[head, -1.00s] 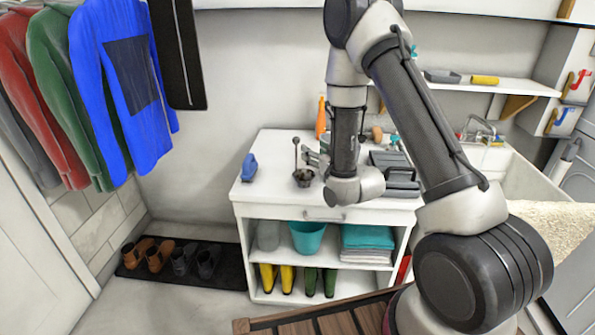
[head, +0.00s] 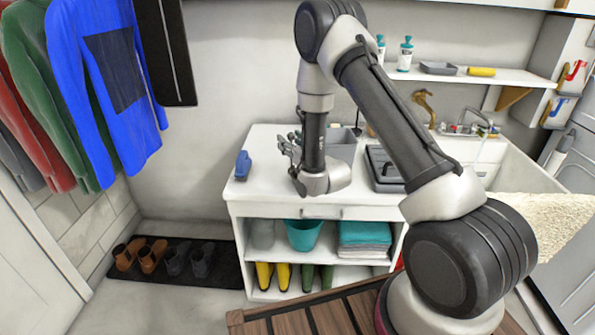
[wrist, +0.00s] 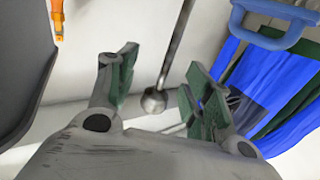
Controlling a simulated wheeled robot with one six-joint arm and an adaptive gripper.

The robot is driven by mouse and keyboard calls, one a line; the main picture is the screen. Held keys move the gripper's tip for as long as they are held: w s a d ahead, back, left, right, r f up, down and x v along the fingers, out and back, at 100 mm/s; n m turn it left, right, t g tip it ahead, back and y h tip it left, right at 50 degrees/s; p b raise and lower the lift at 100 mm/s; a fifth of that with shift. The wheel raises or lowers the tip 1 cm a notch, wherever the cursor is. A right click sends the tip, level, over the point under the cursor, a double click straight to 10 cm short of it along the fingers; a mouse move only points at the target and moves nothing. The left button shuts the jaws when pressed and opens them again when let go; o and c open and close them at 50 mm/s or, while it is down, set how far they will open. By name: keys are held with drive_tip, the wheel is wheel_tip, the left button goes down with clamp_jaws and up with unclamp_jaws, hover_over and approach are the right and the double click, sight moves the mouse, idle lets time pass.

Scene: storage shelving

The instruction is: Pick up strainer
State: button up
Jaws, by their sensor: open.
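The strainer shows in the wrist view as a thin grey handle (wrist: 174,48) with a round knob (wrist: 153,101) at its near end. The knob lies between the two green-padded fingers of my gripper (wrist: 162,76), with gaps on both sides. The strainer's bowl is out of the wrist view. In the head view my gripper (head: 289,147) is over the left part of the white counter (head: 262,148), and my arm hides most or all of the strainer. My gripper is open and holds nothing.
A blue brush-like item (head: 242,165) lies at the counter's left edge. A dark grey case (head: 383,168) and a grey bin (head: 341,146) stand right of my gripper. A sink (head: 500,165) is farther right. An orange item (wrist: 57,18) shows in the wrist view.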

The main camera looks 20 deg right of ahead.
drive_tip(key=c, duration=1.1)
clamp_jaws()
drive_tip(key=shift+r, duration=0.15)
